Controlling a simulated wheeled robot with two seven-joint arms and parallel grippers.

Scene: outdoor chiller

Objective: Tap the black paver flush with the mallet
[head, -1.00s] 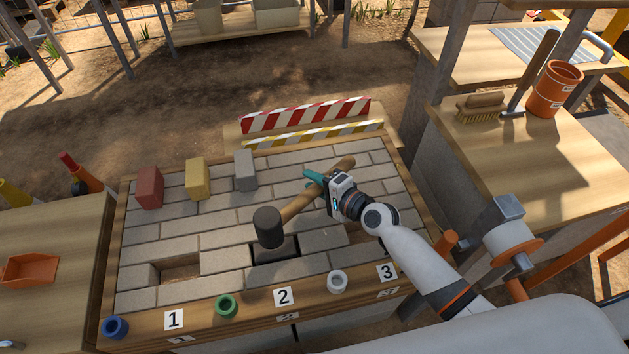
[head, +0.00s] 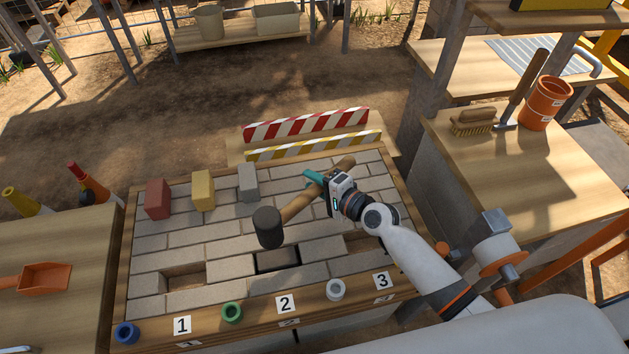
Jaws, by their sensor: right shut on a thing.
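The black paver (head: 278,258) sits in the bed's front row behind label 2, mostly dark, with its back edge close to the mallet head in the picture. I cannot tell exactly how high it stands against its neighbours. The mallet (head: 268,228) has a dark cylindrical head and a wooden handle. My right gripper (head: 325,187) is shut on the handle, with teal fingers around it and the handle's end sticking out beyond. The head hangs above the bed just behind the black paver, apparently clear of it. My left gripper is out of view.
Red (head: 158,198), yellow (head: 203,190) and grey (head: 248,183) blocks stand at the bed's back left. Open gaps show behind label 1 (head: 184,278) and near label 3 (head: 362,245). Blue, green and white rings line the front ledge. Striped barriers (head: 306,125) stand behind.

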